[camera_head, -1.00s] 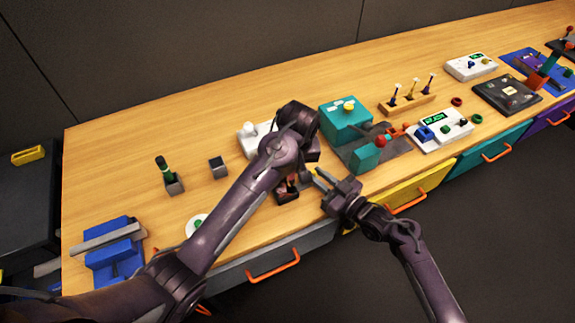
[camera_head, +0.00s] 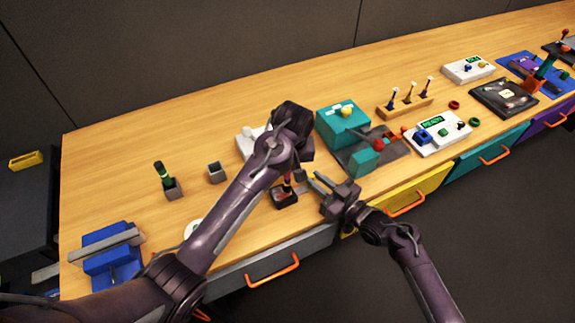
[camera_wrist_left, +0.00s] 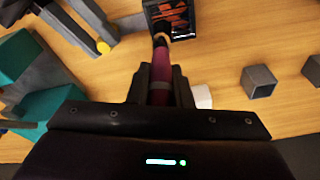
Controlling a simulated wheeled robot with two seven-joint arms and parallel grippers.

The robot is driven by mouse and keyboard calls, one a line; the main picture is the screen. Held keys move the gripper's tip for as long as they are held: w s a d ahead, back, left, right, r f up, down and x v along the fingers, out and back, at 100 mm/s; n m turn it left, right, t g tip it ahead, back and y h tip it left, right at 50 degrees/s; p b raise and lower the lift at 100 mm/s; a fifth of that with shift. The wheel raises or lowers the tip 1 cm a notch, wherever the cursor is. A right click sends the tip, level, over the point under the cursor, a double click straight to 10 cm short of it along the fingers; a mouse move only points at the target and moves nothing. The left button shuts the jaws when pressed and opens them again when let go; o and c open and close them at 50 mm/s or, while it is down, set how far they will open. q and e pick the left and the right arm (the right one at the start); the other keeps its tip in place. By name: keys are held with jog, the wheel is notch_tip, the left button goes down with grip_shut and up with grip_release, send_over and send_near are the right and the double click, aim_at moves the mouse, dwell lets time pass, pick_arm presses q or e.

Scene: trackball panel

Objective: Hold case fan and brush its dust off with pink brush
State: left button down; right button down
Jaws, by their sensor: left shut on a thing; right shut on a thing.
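The case fan (camera_head: 284,199) is a dark square near the table's front edge, below my left wrist in the head view. In the left wrist view the fan (camera_wrist_left: 169,14) shows red-orange patches. My right gripper (camera_head: 308,184) is shut on the fan's right edge. The brush also shows in the head view (camera_head: 287,183), above the fan. My left fingers are hidden there.
A square grey holder (camera_head: 217,172) stands empty left of my left arm. Another holder (camera_head: 173,188) has a green-handled brush in it. A teal box device (camera_head: 343,125) stands behind my right gripper. A blue stand (camera_head: 112,262) is at the front left.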

pick_arm(q)
jog(key=shift+w+a, duration=0.25)
jog(key=shift+w, duration=0.15)
jog(key=shift+a, duration=0.1)
jog(key=shift+s+a+f, duration=0.1)
jog(key=shift+s+a, duration=0.2)
jog(key=shift+a, duration=0.05)
jog(key=shift+a, duration=0.1)
jog(key=shift+s+a, duration=0.35)
jog(key=shift+a, duration=0.15)
jog(key=shift+d, duration=0.1)
jog(key=shift+s+d, duration=0.3)
jog(key=shift+s, duration=0.15)
